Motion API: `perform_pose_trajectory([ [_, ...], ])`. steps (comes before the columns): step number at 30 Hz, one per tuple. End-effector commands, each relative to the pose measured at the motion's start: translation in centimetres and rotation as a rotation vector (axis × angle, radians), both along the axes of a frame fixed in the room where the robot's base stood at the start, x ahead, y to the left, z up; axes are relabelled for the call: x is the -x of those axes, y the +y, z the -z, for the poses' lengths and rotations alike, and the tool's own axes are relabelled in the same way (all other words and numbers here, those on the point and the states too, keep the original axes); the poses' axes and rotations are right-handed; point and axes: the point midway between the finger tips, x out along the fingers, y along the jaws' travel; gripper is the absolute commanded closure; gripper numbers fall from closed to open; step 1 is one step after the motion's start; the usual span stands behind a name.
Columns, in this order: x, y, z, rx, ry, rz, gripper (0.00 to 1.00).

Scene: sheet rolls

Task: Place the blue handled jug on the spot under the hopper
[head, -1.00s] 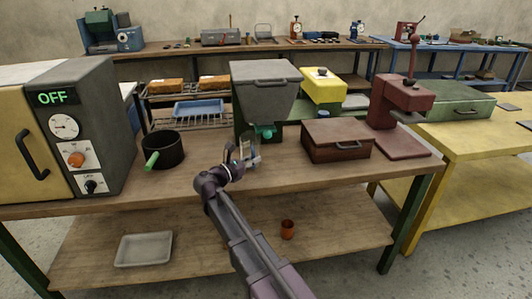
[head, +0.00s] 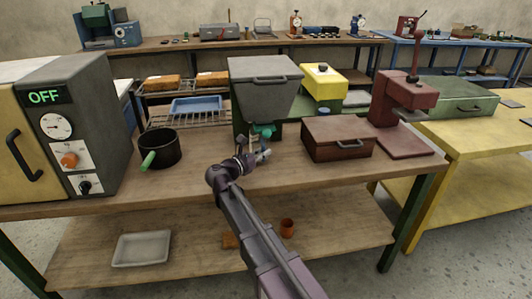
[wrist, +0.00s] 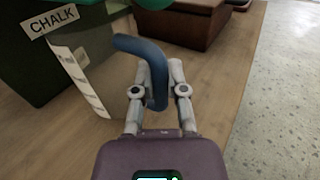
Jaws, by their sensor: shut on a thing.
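The blue handled jug (wrist: 82,80) has a clear body with white marks and a blue handle (wrist: 150,62). My gripper (wrist: 158,88) is shut on that handle in the wrist view. In the head view my gripper (head: 257,157) is just in front of the grey hopper (head: 264,94) and its green spout (head: 262,131), hiding most of the jug. The jug is upright beside the hopper's dark green stand, close to the worktop. I cannot tell whether its base touches the wood. The spot under the hopper is hidden. A CHALK label (wrist: 54,21) shows on the stand.
A dark red chest (head: 338,139) and a red press (head: 398,105) stand to the right. The worktop's front strip (head: 300,172) is clear.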

Motion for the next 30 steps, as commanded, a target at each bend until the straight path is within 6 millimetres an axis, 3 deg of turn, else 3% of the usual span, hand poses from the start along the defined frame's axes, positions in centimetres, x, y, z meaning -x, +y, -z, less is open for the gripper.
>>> perform_pose_trajectory([
  [4, -0.3, -0.8, 0.0, 0.001, -0.001, -0.003, 1.00],
  [12, -0.1, 0.0, 1.5, 0.001, -0.001, -0.012, 1.00],
  [29, 0.0, 0.4, 1.9, 0.001, -0.001, -0.016, 1.00],
  [30, 0.0, 0.4, 1.8, 0.000, 0.000, -0.016, 0.77],
])
